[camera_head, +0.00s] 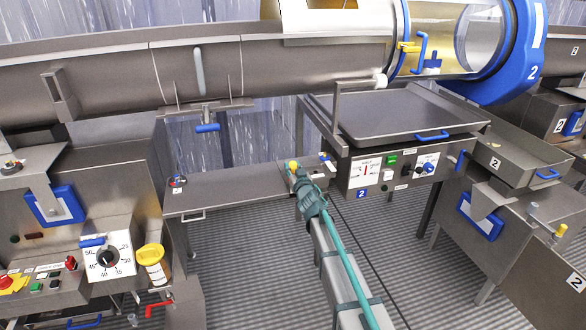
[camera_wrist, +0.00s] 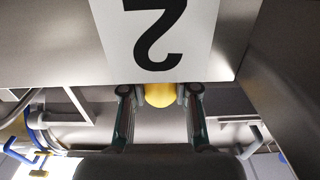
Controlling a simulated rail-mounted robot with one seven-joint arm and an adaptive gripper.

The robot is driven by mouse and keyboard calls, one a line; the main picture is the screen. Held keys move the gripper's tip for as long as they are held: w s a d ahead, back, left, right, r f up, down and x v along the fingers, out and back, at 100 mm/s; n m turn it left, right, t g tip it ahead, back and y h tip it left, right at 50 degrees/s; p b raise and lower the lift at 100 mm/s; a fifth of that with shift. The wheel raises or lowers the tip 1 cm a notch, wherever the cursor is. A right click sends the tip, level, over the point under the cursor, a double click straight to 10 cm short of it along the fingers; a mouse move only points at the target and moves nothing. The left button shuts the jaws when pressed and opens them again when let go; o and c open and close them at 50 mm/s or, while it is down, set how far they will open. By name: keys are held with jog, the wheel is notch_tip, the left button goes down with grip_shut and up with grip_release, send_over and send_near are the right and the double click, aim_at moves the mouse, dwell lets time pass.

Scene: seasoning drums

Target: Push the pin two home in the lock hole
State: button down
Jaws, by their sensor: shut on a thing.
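The pin two shows as a yellow round knob (camera_wrist: 160,95) between my fingertips in the wrist view. In the head view the yellow knob (camera_head: 293,165) shows at the right end of a grey shelf, just beyond my gripper (camera_head: 299,178). My gripper (camera_wrist: 159,91) is shut on the knob, one finger on each side. The pin's shaft and the lock hole are hidden, so I cannot tell how deep the pin sits. A white plate (camera_wrist: 122,22) with a black 2, upside down in the wrist view, is on the grey metal just beyond the knob.
The grey shelf (camera_head: 235,190) extends left of my gripper. A control panel (camera_head: 390,172) with buttons stands close on its right, below a tray (camera_head: 410,125). A blue-rimmed drum (camera_head: 515,50) is above. Another yellow-topped pin (camera_head: 561,230) stands far right.

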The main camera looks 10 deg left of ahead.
jog(key=shift+f+b, duration=0.55)
jog(key=shift+f, duration=0.15)
jog(key=c, duration=0.8)
grip_release()
jog(key=shift+s, duration=0.1)
jog(key=v, duration=1.2)
